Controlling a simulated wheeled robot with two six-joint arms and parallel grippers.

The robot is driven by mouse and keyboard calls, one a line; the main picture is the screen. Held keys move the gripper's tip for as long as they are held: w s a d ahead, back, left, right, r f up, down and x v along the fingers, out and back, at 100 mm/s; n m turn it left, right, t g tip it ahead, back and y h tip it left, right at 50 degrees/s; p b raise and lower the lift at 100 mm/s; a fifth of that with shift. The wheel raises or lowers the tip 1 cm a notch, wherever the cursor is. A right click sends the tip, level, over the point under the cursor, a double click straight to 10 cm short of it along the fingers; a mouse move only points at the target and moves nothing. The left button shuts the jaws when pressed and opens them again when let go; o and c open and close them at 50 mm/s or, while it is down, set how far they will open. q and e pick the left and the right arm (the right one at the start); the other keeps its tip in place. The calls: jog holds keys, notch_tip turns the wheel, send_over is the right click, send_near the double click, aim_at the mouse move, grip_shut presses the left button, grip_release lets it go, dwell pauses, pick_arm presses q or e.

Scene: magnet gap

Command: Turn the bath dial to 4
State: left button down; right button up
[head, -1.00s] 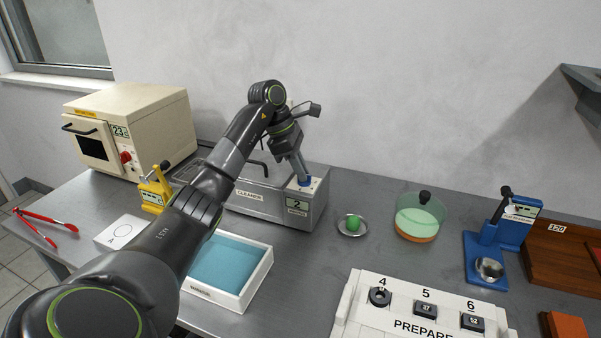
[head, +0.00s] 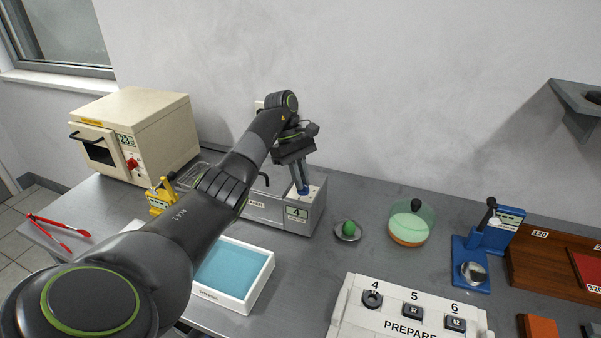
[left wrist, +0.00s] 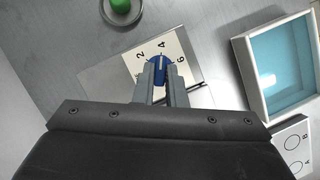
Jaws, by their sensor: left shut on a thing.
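The bath is a grey metal cleaner box (head: 262,212) against the wall, with a display reading 4 (head: 297,212) on its front. Its blue dial (head: 303,190) sits on a pale plate on top at the right end. In the left wrist view the dial (left wrist: 159,68) lies among the marks 2, 4 and 6, and its white line points toward the 4. My left gripper (head: 300,184) reaches down from above and is shut on the dial; its fingers (left wrist: 160,80) flank the knob. My right gripper is not in view.
A white tray with blue liquid (head: 268,290) stands in front of the bath. A small dish with a green lump (head: 348,230) and a glass bowl (head: 411,222) stand to its right. A yellow device (head: 161,195) and an oven (head: 135,135) stand left.

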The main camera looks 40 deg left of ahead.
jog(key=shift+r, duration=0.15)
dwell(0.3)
pick_arm(q)
jog(key=c, duration=1.5)
grip_release()
jog(key=shift+r, duration=0.1)
